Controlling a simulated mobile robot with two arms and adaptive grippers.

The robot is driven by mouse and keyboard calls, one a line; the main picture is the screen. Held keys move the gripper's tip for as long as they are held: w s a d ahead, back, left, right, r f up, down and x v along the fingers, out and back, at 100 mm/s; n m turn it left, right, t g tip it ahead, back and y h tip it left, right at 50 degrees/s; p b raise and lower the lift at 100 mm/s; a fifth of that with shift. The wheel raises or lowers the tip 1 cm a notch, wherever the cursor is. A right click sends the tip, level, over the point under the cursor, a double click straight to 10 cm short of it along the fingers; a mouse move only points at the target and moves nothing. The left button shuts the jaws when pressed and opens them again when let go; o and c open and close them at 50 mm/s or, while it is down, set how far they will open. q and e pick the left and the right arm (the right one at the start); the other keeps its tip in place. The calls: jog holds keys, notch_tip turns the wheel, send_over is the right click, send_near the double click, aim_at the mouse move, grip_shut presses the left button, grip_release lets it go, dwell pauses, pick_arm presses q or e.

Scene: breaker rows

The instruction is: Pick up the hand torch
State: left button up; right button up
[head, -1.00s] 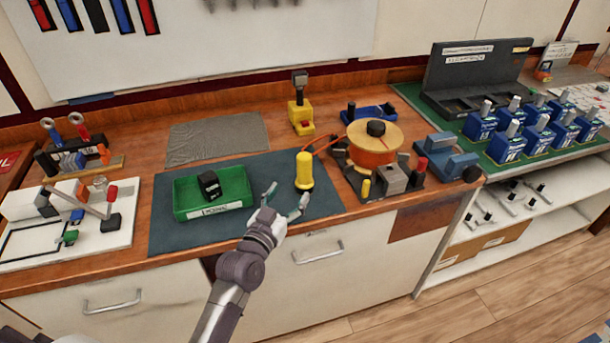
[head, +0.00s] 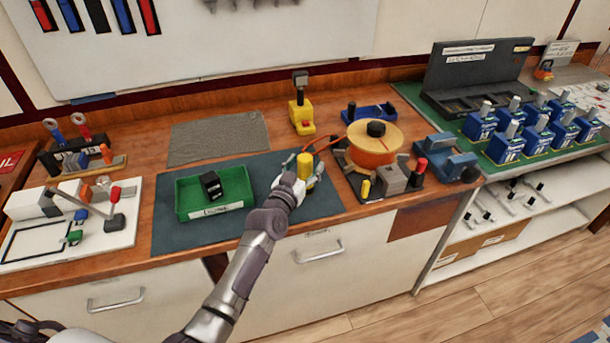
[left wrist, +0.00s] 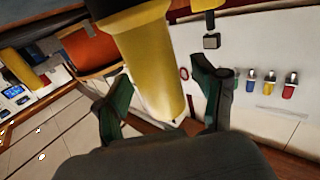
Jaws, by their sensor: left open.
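The hand torch (head: 306,165) looks like a yellow cylinder standing upright near the right part of the dark blue mat. Its lower part is partly hidden by my left gripper (head: 301,175) in the head view. In the left wrist view the torch (left wrist: 150,62) lies between the two green fingers of my left gripper (left wrist: 163,88). The fingers are spread, one on each side of it, with visible gaps. My right gripper is not in view.
A green bin (head: 238,182) with a black block is left of the gripper. An orange cable spool (head: 374,148) stands close on the right, its cord passing near the torch. A yellow tool (head: 301,115) stands behind. The grey mat (head: 217,138) is bare.

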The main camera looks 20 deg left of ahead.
pick_arm(q)
jog(key=shift+s, duration=0.1)
jog(key=shift+c, duration=0.5)
grip_shut()
jog(key=shift+r, duration=0.2)
